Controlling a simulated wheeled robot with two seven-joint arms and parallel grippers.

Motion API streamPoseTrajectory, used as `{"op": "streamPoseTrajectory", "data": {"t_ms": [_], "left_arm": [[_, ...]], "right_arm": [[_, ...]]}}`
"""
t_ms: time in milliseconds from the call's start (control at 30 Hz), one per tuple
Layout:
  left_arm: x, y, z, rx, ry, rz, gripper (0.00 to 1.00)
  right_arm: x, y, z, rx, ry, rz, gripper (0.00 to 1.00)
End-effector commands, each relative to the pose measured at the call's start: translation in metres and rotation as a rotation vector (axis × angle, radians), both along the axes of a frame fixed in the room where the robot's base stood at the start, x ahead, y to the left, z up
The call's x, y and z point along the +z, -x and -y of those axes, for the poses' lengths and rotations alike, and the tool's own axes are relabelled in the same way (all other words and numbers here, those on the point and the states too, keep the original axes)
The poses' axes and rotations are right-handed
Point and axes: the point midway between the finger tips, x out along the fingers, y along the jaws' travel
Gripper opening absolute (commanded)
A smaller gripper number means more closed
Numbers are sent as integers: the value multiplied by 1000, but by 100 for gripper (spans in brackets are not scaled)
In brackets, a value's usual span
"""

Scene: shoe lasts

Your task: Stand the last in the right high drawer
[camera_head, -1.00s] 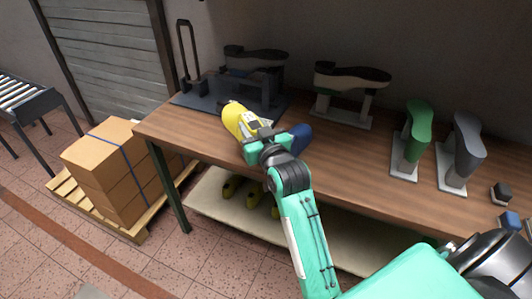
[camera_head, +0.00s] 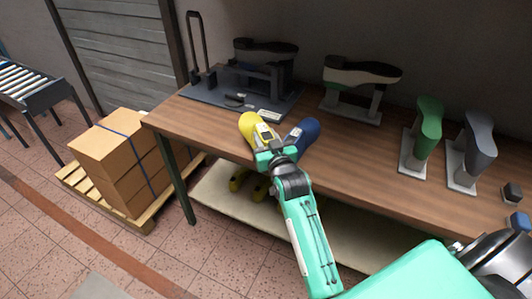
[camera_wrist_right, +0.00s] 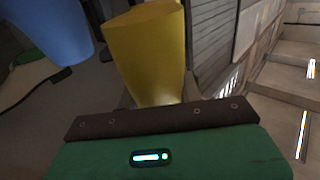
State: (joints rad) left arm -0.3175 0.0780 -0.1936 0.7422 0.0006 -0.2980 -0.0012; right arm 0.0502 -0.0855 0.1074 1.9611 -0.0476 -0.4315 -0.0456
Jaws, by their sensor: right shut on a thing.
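My right gripper (camera_head: 270,148) is shut on a yellow last (camera_head: 252,126) near the front edge of the workbench. The yellow last also fills the middle of the right wrist view (camera_wrist_right: 147,50), just beyond the gripper (camera_wrist_right: 155,112). I cannot tell whether it touches the bench. A blue last (camera_head: 303,132) is just to its right, partly hidden by my gripper; it shows at upper left in the wrist view (camera_wrist_right: 52,30). A green last (camera_head: 430,128) and a grey last (camera_head: 479,140) stand on pale bases at the right. No drawer is recognisable. My left gripper is out of view.
The wooden workbench (camera_head: 345,165) holds a dark shoe machine (camera_head: 250,92) and a shoe on a stand (camera_head: 355,75) at the back. Small blocks (camera_head: 513,192) lie at the far right. Below is a pale shelf (camera_head: 222,200) with yellow items. Strapped cartons (camera_head: 120,160) stand left.

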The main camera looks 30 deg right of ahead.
Motion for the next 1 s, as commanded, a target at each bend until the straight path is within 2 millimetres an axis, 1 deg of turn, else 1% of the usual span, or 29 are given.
{"op": "streamPoseTrajectory", "data": {"t_ms": [33, 267, 400, 500, 600, 800, 933, 967, 1000], "left_arm": [[0, 0, -1, -1, -1, -1, 34], [-1, 1, -7, -2, -8, -4, 34], [0, 1, -10, -3, -11, -4, 34], [0, 1, -10, -3, -12, -4, 34], [0, 2, -11, -3, -11, -4, 34], [0, 6, -10, -3, -11, -8, 34], [-1, 10, -9, -2, -10, -12, 34], [-1, 10, -8, -2, -9, -12, 34], [-1, 10, -7, -1, -8, -13, 34]], "right_arm": [[-6, 0, 0, 0, 0, 2, 0], [-24, 0, 0, 0, 0, 4, 0], [-46, 0, 0, -1, 0, 3, 0], [-56, 0, 0, -1, 1, 5, 0], [-60, 0, 0, -1, 1, 6, 0], [-60, 0, 0, -1, 1, 6, 0], [-63, 0, 0, 0, 2, 6, 0], [-65, 0, 0, 0, 1, 1, 41], [-64, 0, 0, 0, 1, 1, 49]]}}
